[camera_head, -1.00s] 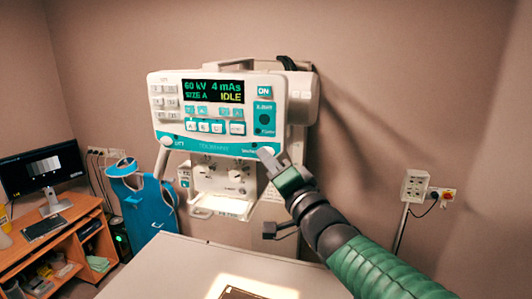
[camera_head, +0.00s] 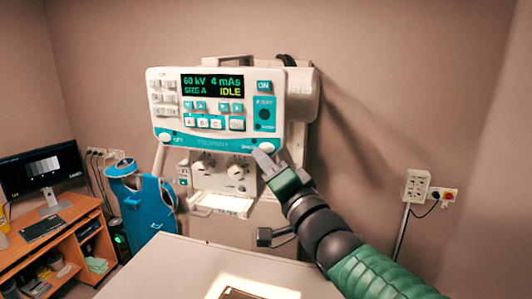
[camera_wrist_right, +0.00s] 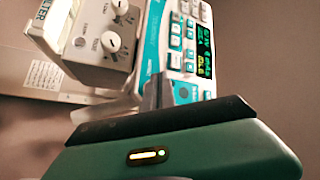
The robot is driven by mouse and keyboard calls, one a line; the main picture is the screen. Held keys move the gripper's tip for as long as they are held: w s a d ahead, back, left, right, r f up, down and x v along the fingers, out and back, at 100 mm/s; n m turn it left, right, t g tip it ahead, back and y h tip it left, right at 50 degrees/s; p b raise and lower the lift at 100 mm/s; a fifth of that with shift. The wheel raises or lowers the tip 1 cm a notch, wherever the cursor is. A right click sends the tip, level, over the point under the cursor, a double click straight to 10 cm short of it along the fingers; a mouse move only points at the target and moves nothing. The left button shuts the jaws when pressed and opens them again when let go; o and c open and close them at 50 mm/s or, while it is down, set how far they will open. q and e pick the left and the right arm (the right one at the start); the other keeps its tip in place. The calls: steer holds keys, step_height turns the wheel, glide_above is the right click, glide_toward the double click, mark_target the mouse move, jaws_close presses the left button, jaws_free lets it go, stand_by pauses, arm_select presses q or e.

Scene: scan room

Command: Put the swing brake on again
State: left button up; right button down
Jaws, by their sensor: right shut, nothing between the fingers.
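The white and teal control panel (camera_head: 213,157) hangs on the X-ray head, its display reading IDLE. A white knob (camera_head: 265,143) sits at its lower right corner beside a small label, apparently the swing brake; the label is too small to read surely. Another white knob (camera_head: 165,137) is at the lower left. My right gripper (camera_head: 263,158) is shut and empty, its tips just below the right knob; I cannot tell if they touch. In the right wrist view the shut fingers (camera_wrist_right: 154,92) stand in front of the panel (camera_wrist_right: 186,45), seen sideways. My left gripper is out of view.
A collimator box (camera_head: 222,173) with two dials hangs below the panel. A pale table (camera_head: 200,262) spans the front. A desk with a monitor (camera_head: 40,170) and a blue apron (camera_head: 150,205) stand left. The wall at right has sockets (camera_head: 416,184).

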steer(key=s+b, duration=0.1)
steer(key=s+a, duration=0.1)
steer(key=s, duration=0.1)
steer(key=shift+s+b, duration=0.25)
steer(key=shift+b, duration=0.1)
steer(key=s+d+f+n+g+h+b, duration=0.1)
steer(key=d+f+g+h+b, duration=0.2)
steer(key=f, duration=1)
steer(key=d+f+g+h+b, duration=0.25)
steer(key=d+f, duration=0.25)
steer(key=f, duration=0.8)
steer(key=s+d+f+n+g+h+b, duration=0.1)
steer(key=d+f+g+h+b, duration=0.2)
steer(key=f, duration=0.9)
steer(key=s+d+f+n+g+b, duration=0.2)
steer(key=s+d+f+g+b, duration=0.1)
steer(key=s+f, duration=0.7)
steer(key=s+d+f+n+g+b, duration=0.2)
steer(key=s+f, duration=0.8)
steer(key=f, duration=0.6)
steer(key=d+g+b, duration=0.1)
steer(key=d+g, duration=0.1)
steer(key=d, duration=0.1)
steer(key=shift+s+d+f, duration=0.15)
steer(key=shift+s+f, duration=0.1)
